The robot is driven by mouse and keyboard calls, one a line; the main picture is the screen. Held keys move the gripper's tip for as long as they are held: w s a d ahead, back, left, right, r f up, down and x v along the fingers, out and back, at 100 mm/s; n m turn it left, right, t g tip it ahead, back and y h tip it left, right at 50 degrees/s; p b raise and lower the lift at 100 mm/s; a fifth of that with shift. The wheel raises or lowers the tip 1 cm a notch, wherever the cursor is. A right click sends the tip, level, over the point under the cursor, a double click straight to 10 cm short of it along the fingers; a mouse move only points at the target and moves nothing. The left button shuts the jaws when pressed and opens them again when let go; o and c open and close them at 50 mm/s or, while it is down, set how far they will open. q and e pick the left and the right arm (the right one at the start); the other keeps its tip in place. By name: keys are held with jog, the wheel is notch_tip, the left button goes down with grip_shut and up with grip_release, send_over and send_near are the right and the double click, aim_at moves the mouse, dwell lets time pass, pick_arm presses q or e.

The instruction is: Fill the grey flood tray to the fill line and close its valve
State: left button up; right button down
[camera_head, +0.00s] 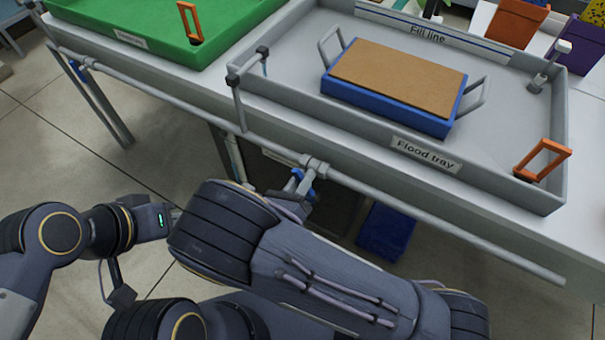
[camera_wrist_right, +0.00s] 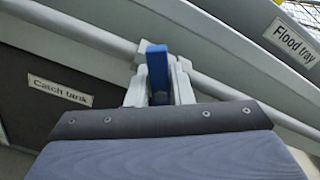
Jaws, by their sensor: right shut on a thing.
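The grey flood tray (camera_head: 300,104) lies on the white bench. Its back wall bears a "Fill line" strip (camera_head: 427,36). No water surface can be made out on its floor. A blue, brown-topped block with side handles (camera_head: 398,78) sits inside it. My right gripper (camera_head: 302,182) is shut on a blue valve handle (camera_wrist_right: 157,72) on the pipe along the bench front, below the tray. In the right wrist view the handle stands up between the fingers (camera_wrist_right: 158,92).
A green tray (camera_head: 130,22) stands to the left. Orange loop handles stand at the flood tray's corner (camera_head: 543,158) and at the green tray (camera_head: 190,22). A "Catch tank" label (camera_wrist_right: 60,91) shows below the pipe (camera_head: 390,195). A blue item (camera_head: 385,230) lies below the bench.

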jog(key=shift+n+p, duration=0.3)
jog(key=shift+n, duration=0.2)
jog(key=c, duration=1.4)
grip_release()
jog(key=shift+o, duration=0.2)
jog(key=shift+a, duration=0.1)
